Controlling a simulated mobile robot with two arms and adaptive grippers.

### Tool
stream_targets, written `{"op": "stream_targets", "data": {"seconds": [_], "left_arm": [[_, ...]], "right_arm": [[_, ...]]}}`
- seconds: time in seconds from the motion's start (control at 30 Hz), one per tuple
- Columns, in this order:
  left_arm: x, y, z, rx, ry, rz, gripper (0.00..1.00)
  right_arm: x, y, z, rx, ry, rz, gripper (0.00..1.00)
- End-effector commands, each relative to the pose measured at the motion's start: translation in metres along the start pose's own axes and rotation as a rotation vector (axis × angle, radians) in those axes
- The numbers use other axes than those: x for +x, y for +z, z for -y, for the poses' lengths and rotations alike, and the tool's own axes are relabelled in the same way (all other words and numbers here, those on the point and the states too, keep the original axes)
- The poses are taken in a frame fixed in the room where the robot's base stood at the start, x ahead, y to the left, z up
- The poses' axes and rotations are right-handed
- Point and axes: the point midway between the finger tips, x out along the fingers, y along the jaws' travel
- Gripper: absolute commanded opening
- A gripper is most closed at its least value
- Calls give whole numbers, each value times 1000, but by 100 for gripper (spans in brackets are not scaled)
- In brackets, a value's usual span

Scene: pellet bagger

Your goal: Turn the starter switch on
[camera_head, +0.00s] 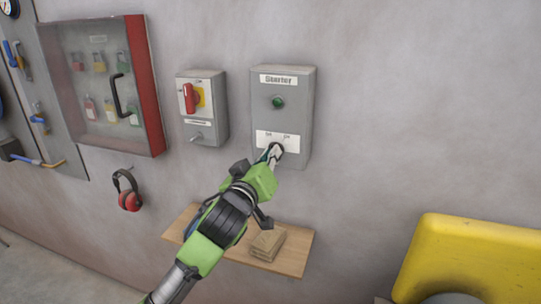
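The grey starter box (297,110) is fixed to the wall, with a "Starter" label on top and a round green button or lamp (278,102) below it. A white plate (292,136) near its bottom has two small words, too small to read surely. My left gripper (272,152) reaches up from below, with its fingertips at the lower part of this plate. The fingertips hide the starter switch, so its position does not show. I cannot tell whether they touch or grip it. My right gripper is not in view.
A grey box with a red rotary handle (189,98) is left of the starter. Further left hang a red-framed lockout cabinet (147,90) and red ear muffs (130,200). A wooden shelf (292,262) with a brown stack (267,243) is below. A yellow object (470,260) stands lower right.

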Motion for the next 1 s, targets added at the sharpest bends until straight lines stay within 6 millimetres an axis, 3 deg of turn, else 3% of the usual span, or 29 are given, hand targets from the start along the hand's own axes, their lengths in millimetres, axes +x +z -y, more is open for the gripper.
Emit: {"op": "stream_targets", "data": {"seconds": [0.47,1.0], "left_arm": [[0,-1,0,77,-2,1,0],[0,-2,-4,537,-1,1,0]], "right_arm": [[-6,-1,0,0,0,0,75],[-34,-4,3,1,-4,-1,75]]}}
